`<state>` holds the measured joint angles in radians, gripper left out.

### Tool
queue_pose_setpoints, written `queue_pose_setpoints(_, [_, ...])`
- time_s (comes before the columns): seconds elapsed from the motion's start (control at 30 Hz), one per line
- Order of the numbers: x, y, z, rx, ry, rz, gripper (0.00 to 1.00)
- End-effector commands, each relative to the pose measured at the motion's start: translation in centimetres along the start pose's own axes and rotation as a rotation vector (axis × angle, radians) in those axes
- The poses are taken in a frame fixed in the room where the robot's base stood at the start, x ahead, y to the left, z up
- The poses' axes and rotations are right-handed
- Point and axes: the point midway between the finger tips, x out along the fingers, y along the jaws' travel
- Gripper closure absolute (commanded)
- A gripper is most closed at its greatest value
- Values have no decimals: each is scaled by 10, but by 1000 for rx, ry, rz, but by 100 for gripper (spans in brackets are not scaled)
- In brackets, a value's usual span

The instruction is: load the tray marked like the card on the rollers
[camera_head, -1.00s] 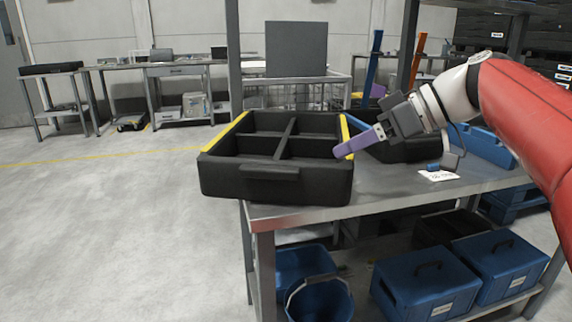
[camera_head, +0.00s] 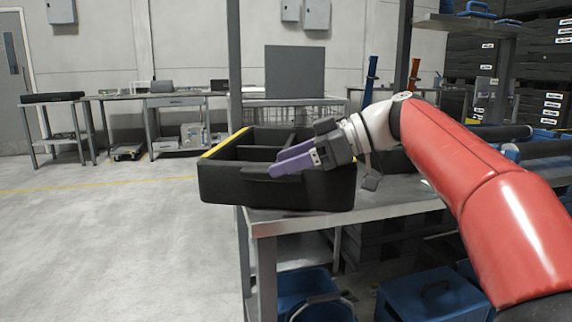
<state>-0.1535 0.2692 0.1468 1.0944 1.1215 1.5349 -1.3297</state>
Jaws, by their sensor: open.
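A black divided tray with yellow edge strips (camera_head: 275,190) sits at the left front corner of the metal table, slightly over its edge. Its front handle is partly hidden by my gripper (camera_head: 274,164). The purple fingers are open and point left, close to the handle; I cannot tell if they touch it or straddle it. A second dark tray (camera_head: 396,160) stands behind my arm, mostly hidden. A sliver of the white card (camera_head: 426,183) shows on the table beside my arm. Dark rollers (camera_head: 548,149) lie at the right, partly hidden by my arm.
The metal table (camera_head: 385,197) has bare top to the right of the tray. Blue bins (camera_head: 430,298) and a bucket (camera_head: 318,305) stand under it. A table post (camera_head: 234,65) rises behind the tray. The floor at left is clear.

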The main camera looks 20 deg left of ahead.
Motion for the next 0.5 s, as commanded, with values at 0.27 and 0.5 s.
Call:
queue_pose_setpoints(0.27, [10, 0, 1, 1, 0, 1, 35])
queue_pose_setpoints(0.5, [10, 0, 1, 2, -1, 1, 57])
